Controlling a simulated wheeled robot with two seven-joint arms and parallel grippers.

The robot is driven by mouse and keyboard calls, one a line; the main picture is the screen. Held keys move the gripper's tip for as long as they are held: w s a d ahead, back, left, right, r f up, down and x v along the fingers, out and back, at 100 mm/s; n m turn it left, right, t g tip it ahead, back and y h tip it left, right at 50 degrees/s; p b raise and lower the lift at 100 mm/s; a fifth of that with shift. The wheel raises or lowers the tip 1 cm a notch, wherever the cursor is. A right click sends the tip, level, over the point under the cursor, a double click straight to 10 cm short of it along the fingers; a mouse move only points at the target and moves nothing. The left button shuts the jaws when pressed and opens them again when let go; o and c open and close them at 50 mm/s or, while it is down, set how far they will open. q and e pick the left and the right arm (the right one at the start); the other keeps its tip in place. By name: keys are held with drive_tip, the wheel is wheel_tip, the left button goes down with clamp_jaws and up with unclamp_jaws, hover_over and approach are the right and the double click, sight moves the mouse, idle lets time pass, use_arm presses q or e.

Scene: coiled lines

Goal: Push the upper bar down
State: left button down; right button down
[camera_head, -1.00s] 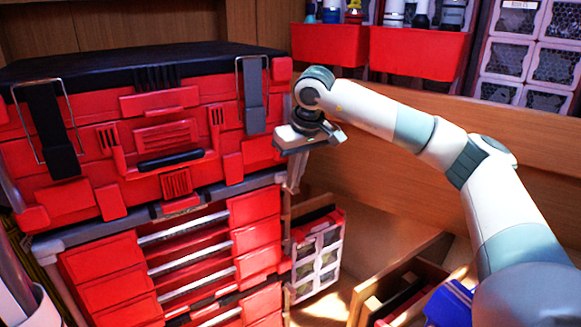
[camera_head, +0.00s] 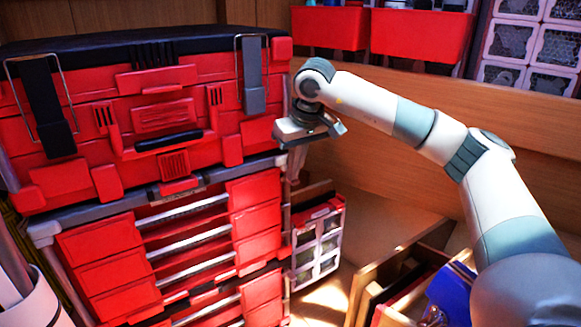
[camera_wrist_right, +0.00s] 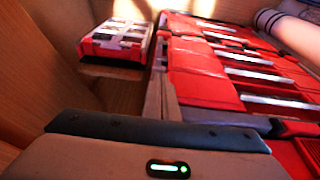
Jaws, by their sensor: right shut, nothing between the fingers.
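The red tool chest has several silver horizontal bars across its lower drawers. The upper bar (camera_head: 182,211) is the topmost of these, below the black handle of the upper case. The bars also show in the right wrist view, where I cannot tell which is the upper one. My right gripper (camera_head: 296,150) is shut and empty. It hangs beside the chest's right edge, to the right of the upper bar and apart from it. Its fingertips are hard to make out. Part of my left arm (camera_head: 25,290) shows at the lower left; its gripper is out of view.
A red organizer with clear windows (camera_head: 318,245) stands right of the drawers, below my right gripper. A wooden box (camera_head: 372,290) and a blue item (camera_head: 452,290) lie at lower right. Red bins (camera_head: 420,35) hang at the back. A wooden panel (camera_head: 450,100) runs behind my right arm.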

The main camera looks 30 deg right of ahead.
use_arm(q)
drive_tip(key=shift+f, duration=0.1)
use_arm(e)
drive_tip(key=shift+s+f, duration=0.1)
drive_tip(key=shift+f, duration=0.05)
